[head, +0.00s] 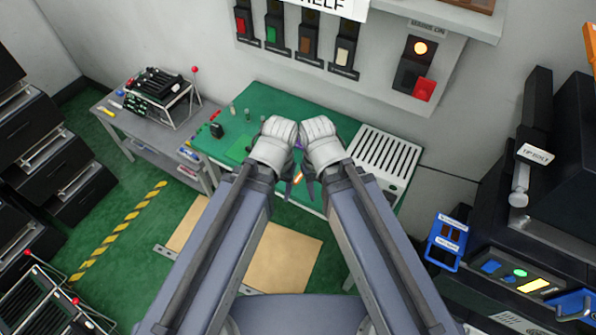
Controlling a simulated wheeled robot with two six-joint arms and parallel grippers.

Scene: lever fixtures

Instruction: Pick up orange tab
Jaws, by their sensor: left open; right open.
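A small orange piece (298,178), which looks like the orange tab, shows in the narrow gap between my two wrists. It is too small to tell its exact shape or what it rests on. My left gripper (289,187) and my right gripper (309,187) are close together over the front of the green work surface (262,98), one on each side of the orange piece. Both are open, and I see nothing held in them. My pale wrists and forearms hide much of the surface around them.
A slatted white panel (384,158) adjoins the green surface at right. Several small upright pieces stand at its left. A grey side table (145,135) carries a rack. Dark machinery (555,190) stands at right.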

